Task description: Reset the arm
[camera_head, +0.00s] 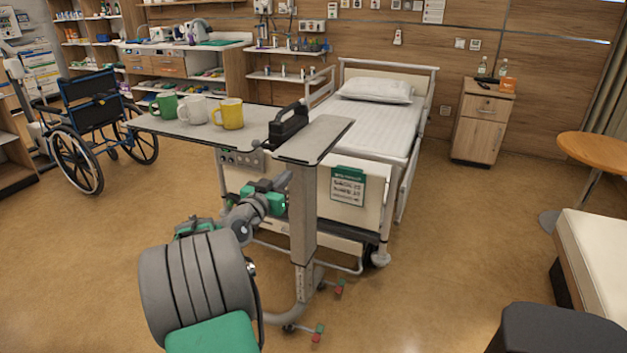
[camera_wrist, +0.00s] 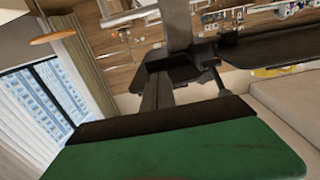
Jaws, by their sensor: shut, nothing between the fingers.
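My arm reaches up from the bottom of the head view. My gripper (camera_head: 280,187) is at its far end, grey and green, below the overbed table's top and close by its upright post. In the wrist view my gripper (camera_wrist: 170,70) shows dark fingers beyond a green housing. It is shut and empty. The overbed table (camera_head: 150,125) bears a green mug (camera_head: 166,106), a white mug (camera_head: 193,109) and a yellow mug (camera_head: 229,114), standing upright in a row.
The bed (camera_head: 375,125) stands behind the overbed table. A wheelchair (camera_head: 95,115) is at the left, and a bedside cabinet (camera_head: 482,125) at the back right. A round table (camera_head: 597,150) and a cream couch (camera_head: 600,250) are at the right. Open floor (camera_head: 455,240) lies between.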

